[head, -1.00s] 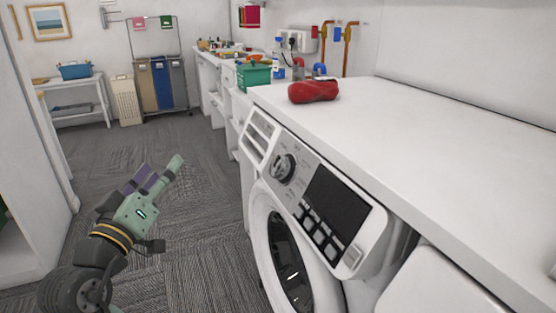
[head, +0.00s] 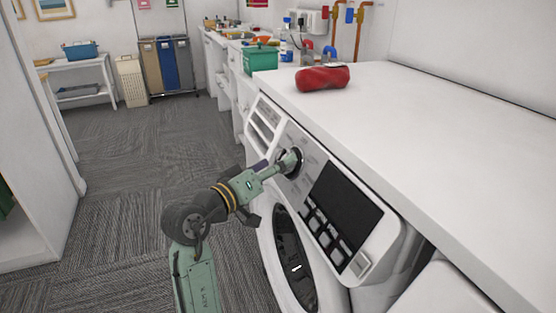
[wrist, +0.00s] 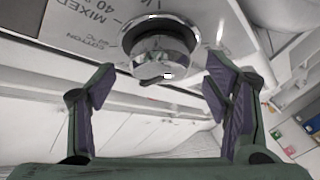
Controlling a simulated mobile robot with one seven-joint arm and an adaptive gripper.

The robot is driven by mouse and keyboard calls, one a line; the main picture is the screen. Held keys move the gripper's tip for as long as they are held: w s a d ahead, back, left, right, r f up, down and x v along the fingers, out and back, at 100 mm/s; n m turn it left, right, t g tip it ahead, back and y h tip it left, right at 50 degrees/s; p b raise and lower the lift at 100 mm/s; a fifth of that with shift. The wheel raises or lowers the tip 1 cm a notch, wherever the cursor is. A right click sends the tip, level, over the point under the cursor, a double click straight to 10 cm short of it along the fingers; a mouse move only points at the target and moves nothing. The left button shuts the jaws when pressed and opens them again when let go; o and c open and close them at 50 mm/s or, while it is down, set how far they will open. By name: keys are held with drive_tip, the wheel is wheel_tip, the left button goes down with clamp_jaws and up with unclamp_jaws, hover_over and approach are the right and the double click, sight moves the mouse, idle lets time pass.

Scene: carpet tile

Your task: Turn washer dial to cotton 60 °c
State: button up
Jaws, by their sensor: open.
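The washer (head: 375,205) stands under the white counter with its control panel facing my arm. Its round silver dial (head: 292,160) sits on the panel, left of the dark display; my gripper partly covers it in the head view. In the wrist view the chrome dial (wrist: 160,55) is at the top middle, with printed labels such as "MIXED 40" and "COTTON" to its left. My gripper (head: 283,165) is open at the dial. In the wrist view its two fingers (wrist: 160,90) stand to the left and right, lower than the dial. I cannot tell whether they touch it.
A red pouch (head: 323,78) lies on the counter (head: 420,120) above the washer. A green basket (head: 260,59) stands farther back. The round washer door (head: 290,255) is below the panel. The carpet (head: 120,190) to the left is clear.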

drive_tip(key=shift+w+d, duration=0.35)
drive_tip(key=shift+w, duration=0.1)
drive_tip(key=c, duration=1.1)
drive_tip(key=shift+c, duration=0.2)
